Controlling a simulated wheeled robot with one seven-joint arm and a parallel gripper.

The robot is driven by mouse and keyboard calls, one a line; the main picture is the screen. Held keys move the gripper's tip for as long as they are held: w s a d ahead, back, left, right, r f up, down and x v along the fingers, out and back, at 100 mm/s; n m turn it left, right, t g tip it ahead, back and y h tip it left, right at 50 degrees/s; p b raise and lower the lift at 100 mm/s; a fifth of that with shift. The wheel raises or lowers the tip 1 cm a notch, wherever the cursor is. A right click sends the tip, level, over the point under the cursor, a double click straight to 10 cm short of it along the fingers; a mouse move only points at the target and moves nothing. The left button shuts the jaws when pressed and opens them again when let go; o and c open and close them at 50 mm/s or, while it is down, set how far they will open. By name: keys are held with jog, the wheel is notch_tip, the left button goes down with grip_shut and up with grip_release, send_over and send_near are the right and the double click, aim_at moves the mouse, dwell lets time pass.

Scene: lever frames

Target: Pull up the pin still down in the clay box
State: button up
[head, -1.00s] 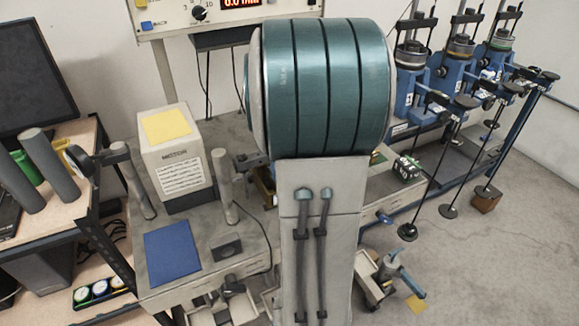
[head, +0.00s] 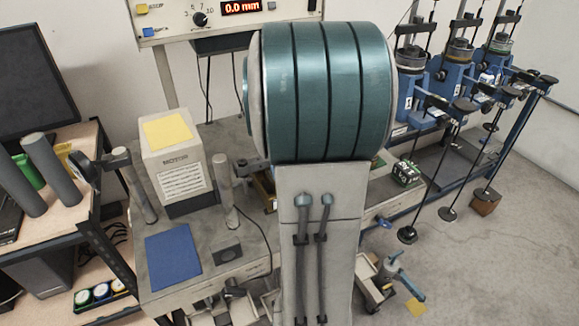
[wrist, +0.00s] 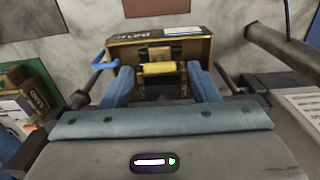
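The clay box (wrist: 195,45), an ochre-brown box with dark lettering, lies ahead of my gripper in the wrist view. In the head view a small part of a brownish box (head: 263,188) shows beside my arm, mostly hidden by it. My gripper (wrist: 161,82) has its two blue-grey fingers apart, one on each side of a yellow cylindrical piece (wrist: 160,69) and dark parts at the box's near side. I cannot tell whether the fingers touch anything. I cannot make out which part is a pin, or whether one is up or down.
In the wrist view a dark bar (wrist: 283,48) lies right of the box, and a green-and-brown box (wrist: 22,97) lies left. Blue lever frames (head: 455,75) stand at right.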

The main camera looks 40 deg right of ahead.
notch_tip(320, 180, up, 14)
dwell(0.6)
jog(key=shift+a+f, duration=0.1)
jog(key=shift+f, duration=0.05)
dwell(0.6)
jog(key=s+a+f+n+t, duration=0.1)
jog(key=s+a+f, duration=0.2)
jog(key=a, duration=0.4)
jog(key=s+a+f+n+t, duration=0.1)
jog(key=s+a+f, duration=0.2)
jog(key=a+f, duration=0.2)
jog(key=s+a+f+t, duration=0.1)
jog(key=s+a+f, duration=0.2)
jog(key=a, duration=0.7)
jog(key=shift+a+f+n, duration=0.4)
jog(key=shift+f, duration=0.15)
jog(key=shift+s, duration=0.1)
jog(key=shift+c, duration=0.3)
